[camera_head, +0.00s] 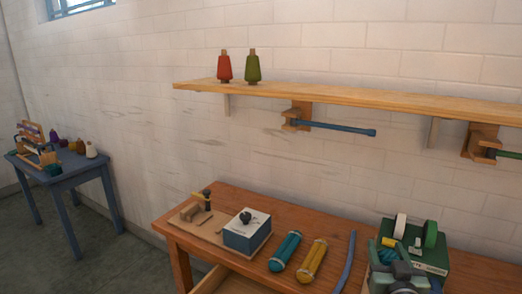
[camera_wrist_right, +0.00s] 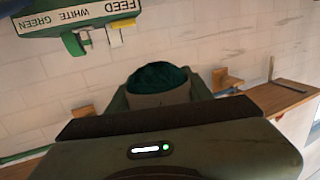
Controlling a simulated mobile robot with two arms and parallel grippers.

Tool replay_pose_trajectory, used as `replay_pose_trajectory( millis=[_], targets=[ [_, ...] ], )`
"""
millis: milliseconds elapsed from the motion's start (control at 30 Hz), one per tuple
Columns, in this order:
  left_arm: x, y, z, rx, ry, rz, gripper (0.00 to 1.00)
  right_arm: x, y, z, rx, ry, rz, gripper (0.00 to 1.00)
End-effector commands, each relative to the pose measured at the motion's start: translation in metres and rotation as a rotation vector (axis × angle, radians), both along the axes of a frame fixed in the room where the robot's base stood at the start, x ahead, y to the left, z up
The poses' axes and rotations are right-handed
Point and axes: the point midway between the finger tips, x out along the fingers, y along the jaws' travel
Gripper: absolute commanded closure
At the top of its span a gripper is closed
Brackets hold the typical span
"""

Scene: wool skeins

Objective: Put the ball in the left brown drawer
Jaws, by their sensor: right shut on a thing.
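The ball is a dark green ball of wool (camera_wrist_right: 158,76) in the right wrist view, held between the fingers of my right gripper (camera_wrist_right: 158,92). In the head view my right gripper (camera_head: 397,266) is at the bottom right, in front of a green box; I cannot clearly pick out the ball there. An open brown drawer (camera_head: 210,280) sticks out of the front left of the brown table (camera_head: 182,236); only part of it shows at the bottom edge, and its inside is mostly cut off. My left gripper is not in view.
On the table are a blue-white box (camera_head: 246,238), a teal skein (camera_head: 285,251), a yellow skein (camera_head: 312,260), a blue strip (camera_head: 343,262) and a labelled green box (camera_head: 432,256). A shelf (camera_head: 350,100) with two cones runs above. A blue side table (camera_head: 70,172) stands far left.

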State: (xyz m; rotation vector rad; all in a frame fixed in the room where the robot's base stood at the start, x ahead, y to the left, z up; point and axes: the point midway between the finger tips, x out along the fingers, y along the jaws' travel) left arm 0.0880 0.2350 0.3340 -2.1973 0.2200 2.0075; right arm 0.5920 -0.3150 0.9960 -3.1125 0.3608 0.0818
Motion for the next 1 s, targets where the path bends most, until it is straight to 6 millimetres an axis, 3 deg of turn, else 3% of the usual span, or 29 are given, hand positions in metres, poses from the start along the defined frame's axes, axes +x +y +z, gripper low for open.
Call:
replay_pose_trajectory(
  millis=[100, 233, 400, 500, 767, 867, 1000],
  targets=[
    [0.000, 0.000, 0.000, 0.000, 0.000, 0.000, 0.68, -0.041, 0.046, -0.025, 0.003, 0.008, 0.085, 0.90],
    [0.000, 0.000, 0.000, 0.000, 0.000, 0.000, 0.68, -0.082, 0.086, -0.034, 0.004, 0.004, 0.159, 0.90],
    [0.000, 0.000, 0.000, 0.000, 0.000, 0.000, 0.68, -0.118, 0.115, -0.035, 0.002, 0.000, 0.214, 0.90],
    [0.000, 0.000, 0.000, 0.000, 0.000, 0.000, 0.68, -0.128, 0.123, -0.034, 0.001, 0.000, 0.227, 0.90],
    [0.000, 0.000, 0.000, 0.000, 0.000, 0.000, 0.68, -0.127, 0.123, -0.033, -0.002, -0.004, 0.227, 0.90],
    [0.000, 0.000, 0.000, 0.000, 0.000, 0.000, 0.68, -0.112, 0.112, -0.033, -0.004, -0.007, 0.207, 0.90],
    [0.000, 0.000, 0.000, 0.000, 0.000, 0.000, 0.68, -0.068, 0.076, -0.027, -0.003, -0.012, 0.142, 0.90]
  ],
)
